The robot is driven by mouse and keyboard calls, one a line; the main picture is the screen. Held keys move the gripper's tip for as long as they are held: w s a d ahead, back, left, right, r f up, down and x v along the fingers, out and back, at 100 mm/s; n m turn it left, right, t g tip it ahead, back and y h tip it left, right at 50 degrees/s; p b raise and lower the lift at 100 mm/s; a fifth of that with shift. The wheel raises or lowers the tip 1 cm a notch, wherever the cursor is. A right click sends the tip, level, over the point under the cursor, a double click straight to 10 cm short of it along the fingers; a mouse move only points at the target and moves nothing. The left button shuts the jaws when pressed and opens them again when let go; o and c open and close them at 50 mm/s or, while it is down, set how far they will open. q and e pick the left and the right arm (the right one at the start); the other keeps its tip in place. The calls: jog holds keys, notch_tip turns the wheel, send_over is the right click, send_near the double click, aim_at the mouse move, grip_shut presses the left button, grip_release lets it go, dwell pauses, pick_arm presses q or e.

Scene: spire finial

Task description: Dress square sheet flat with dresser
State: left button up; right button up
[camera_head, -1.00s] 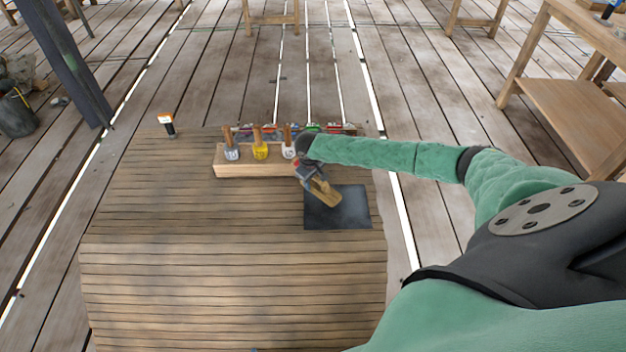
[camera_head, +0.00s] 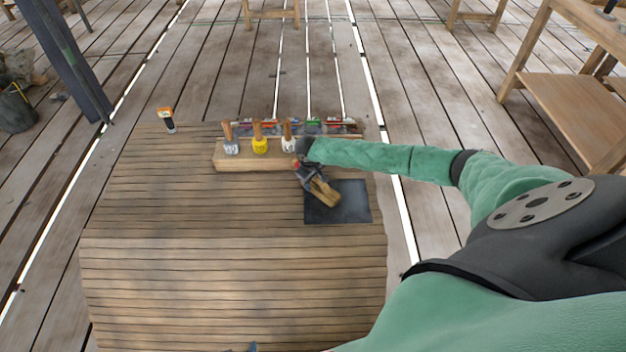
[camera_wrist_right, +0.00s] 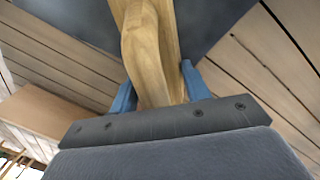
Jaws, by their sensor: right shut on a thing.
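The square sheet (camera_head: 352,203) is a dark grey square on the right side of the wooden worktop. It looks flat, but any slight bend is too small to tell. My right gripper (camera_head: 308,174) is shut on the wooden dresser (camera_head: 326,194), which reaches over the left part of the sheet. In the right wrist view the dresser (camera_wrist_right: 150,50) stands between the blue fingers of the gripper (camera_wrist_right: 158,92), with the dark sheet (camera_wrist_right: 215,30) beyond it. I cannot tell whether the dresser touches the sheet.
A wooden rack (camera_head: 240,162) with several wooden-handled tools stands behind the sheet's left. A row of coloured items (camera_head: 340,126) lies behind it. A small orange-and-white topped object (camera_head: 167,119) stands at the worktop's back left.

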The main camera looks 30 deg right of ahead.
notch_tip(320, 180, up, 4)
jog(key=p, duration=0.5)
jog(key=shift+r, duration=0.2)
jog(key=shift+f, duration=0.1)
jog(key=shift+f+b, duration=0.6)
jog(key=shift+f, duration=1.7)
jog(key=shift+r, duration=0.25)
grip_shut()
